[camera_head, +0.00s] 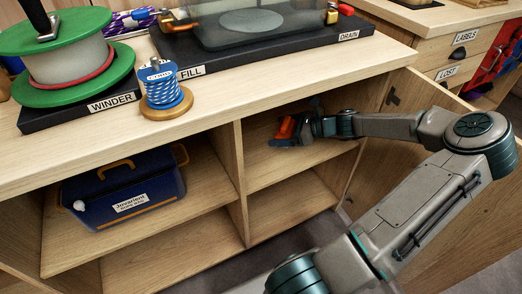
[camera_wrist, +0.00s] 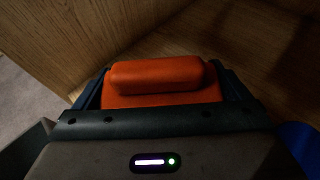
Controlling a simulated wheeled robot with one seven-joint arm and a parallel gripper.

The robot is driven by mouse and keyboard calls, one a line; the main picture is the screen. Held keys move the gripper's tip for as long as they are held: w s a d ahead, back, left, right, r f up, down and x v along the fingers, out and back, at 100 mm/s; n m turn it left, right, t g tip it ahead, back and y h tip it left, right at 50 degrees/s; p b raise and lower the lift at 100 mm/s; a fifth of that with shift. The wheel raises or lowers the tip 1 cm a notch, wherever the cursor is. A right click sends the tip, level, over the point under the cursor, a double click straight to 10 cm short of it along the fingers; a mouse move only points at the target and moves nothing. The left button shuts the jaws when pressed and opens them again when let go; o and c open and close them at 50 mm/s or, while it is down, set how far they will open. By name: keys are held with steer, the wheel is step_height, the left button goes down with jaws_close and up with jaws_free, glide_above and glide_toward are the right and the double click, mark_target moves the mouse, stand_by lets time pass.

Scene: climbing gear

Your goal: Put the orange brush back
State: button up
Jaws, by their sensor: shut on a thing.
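The orange brush (camera_head: 286,128) is inside the upper right compartment of the cabinet, at or just above its shelf (camera_head: 268,172). My gripper (camera_head: 294,130) reaches in from the right and is shut on the brush. In the wrist view the orange brush (camera_wrist: 158,82) sits between the two dark fingers of my gripper (camera_wrist: 162,90). Its bristles are not visible. I cannot tell whether the brush touches the shelf. A small blue thing shows at the right edge of the wrist view (camera_wrist: 298,138).
A blue toolbox (camera_head: 120,190) stands in the left compartment beyond the divider (camera_head: 236,180). The open cabinet door (camera_head: 420,180) is at the right, behind my arm. A blue-and-white cord spool (camera_head: 160,85) stands on the countertop. The lower right shelf (camera_head: 285,215) looks empty.

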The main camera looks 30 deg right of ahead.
steer(key=b, duration=0.2)
glide_above(262, 152)
step_height(262, 152, down, 4)
steer(key=shift+f, duration=0.1)
steer(key=shift+w+f+b, duration=0.1)
steer(key=shift+f+b, duration=1.25)
steer(key=shift+f, duration=0.6)
steer(key=o, duration=0.7)
steer(key=shift+r, duration=0.1)
steer(key=p+v, duration=0.5)
steer(key=v, duration=0.6)
steer(key=shift+r, duration=0.15)
steer(key=shift+s+d, duration=0.25)
steer(key=shift+s, duration=0.15)
